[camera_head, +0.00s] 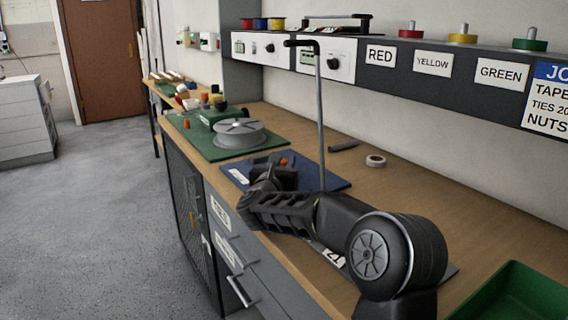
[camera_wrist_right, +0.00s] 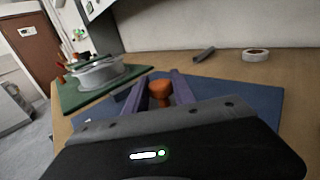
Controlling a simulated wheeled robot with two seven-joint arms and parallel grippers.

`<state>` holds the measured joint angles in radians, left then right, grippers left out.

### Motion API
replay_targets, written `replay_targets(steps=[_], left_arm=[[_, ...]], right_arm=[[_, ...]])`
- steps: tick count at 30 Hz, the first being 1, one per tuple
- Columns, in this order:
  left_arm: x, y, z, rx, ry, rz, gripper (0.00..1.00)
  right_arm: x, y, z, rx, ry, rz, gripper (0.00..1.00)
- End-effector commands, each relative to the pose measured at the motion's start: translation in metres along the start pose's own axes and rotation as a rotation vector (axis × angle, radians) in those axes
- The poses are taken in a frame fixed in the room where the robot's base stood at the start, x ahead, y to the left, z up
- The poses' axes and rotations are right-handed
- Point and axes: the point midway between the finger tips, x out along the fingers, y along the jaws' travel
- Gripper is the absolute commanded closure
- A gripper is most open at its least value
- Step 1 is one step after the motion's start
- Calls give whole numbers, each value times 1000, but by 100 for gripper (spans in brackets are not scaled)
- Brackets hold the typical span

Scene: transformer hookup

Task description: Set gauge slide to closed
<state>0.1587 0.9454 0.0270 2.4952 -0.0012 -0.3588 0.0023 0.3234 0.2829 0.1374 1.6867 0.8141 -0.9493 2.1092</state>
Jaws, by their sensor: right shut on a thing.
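An orange knob (camera_wrist_right: 160,92) stands over the blue mat (camera_wrist_right: 235,98) in the right wrist view, between the two fingers of my right gripper (camera_wrist_right: 158,90). The fingers are shut on it from both sides. In the head view my right gripper (camera_head: 277,168) is low over the blue mat (camera_head: 333,184), and a bit of the orange knob (camera_head: 284,161) shows beyond it. The gripper hides the rest of the knob and what it is mounted on. I cannot read the slide's position. My left gripper is not in view.
A tall grey post (camera_head: 321,120) with a bent top rises by the blue mat. A grey reel (camera_head: 239,133) sits on a green mat (camera_head: 198,146) beyond. A tape roll (camera_head: 376,161) and a dark bar (camera_head: 343,147) lie behind. A green tray (camera_head: 518,297) is at front right.

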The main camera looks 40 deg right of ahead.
Motion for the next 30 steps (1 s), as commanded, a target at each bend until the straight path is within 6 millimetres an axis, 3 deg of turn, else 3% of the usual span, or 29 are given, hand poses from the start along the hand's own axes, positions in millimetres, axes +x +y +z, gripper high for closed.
replay_targets(steps=[10,21,22,30], left_arm=[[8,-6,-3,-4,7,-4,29],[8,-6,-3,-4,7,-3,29],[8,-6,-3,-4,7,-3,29],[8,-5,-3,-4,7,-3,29]], right_arm=[[39,40,0,2,-1,2,100],[45,46,2,1,-3,4,100],[45,46,2,1,-3,4,68],[44,45,1,1,-2,2,50]])
